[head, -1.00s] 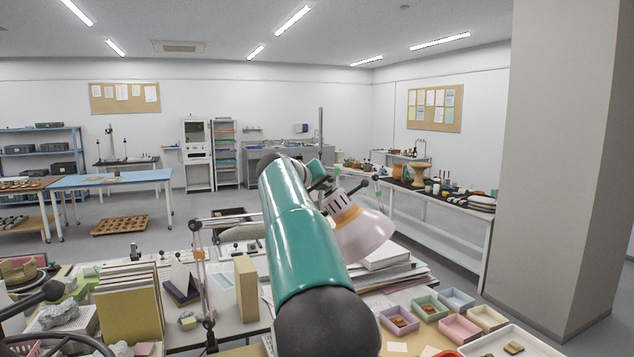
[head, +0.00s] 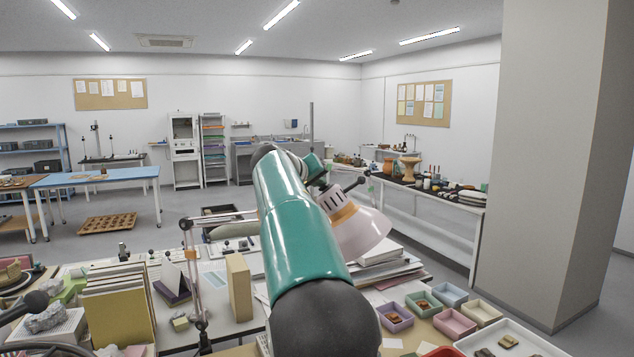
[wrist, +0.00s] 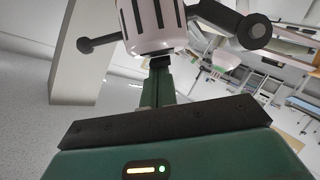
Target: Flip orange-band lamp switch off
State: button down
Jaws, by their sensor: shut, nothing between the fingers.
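The orange-band lamp (head: 361,232) has a pale shade, a white slotted cap and an orange band (head: 344,213). In the head view it stands just right of my green arm, which hides part of it. In the wrist view its slotted cap (wrist: 155,22) fills the top middle, with dark knobbed arms on both sides. My gripper (wrist: 160,64) is shut and empty, its dark tips close under the cap; I cannot tell whether they touch. The switch is not clearly made out, and I cannot tell whether the lamp is lit.
The lamp's jointed stand (head: 192,265) rises left of my arm. An upright tan box (head: 239,287) and green-yellow folders (head: 116,308) stand on the desk. Small coloured trays (head: 454,323) and stacked papers (head: 385,272) lie at right. A broad pillar (head: 545,160) stands farther right.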

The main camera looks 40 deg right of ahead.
jog(key=shift+w+d, duration=0.1)
jog(key=shift+w, duration=0.4)
jog(key=shift+w+d+r, duration=0.1)
jog(key=shift+d+r, duration=0.1)
jog(key=shift+w, duration=0.2)
jog(key=v, duration=1.4)
jog(key=shift+s, duration=0.15)
